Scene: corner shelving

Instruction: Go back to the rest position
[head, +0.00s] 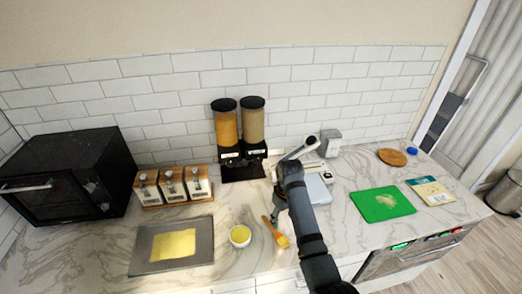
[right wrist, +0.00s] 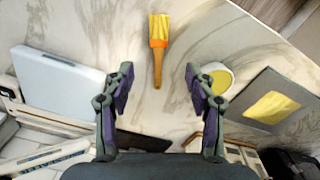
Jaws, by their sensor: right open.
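My right gripper (right wrist: 158,78) is open and empty in the right wrist view, its two fingers spread apart above the counter. In the head view my right arm reaches in from the bottom right, and the gripper (head: 278,190) is small and partly hidden behind the arm. A brush (right wrist: 157,50) with a wooden handle and yellow bristles lies on the counter beyond the fingertips, apart from them. It also shows in the head view (head: 275,232). My left gripper is not in view.
A bowl (head: 240,236), a tray with a yellow sheet (head: 145,250), jars (head: 172,185), a black oven (head: 70,175) and dispensers (head: 239,128) stand to the left. A white scale (head: 317,190) is beside my arm. A green board (head: 382,204) lies right.

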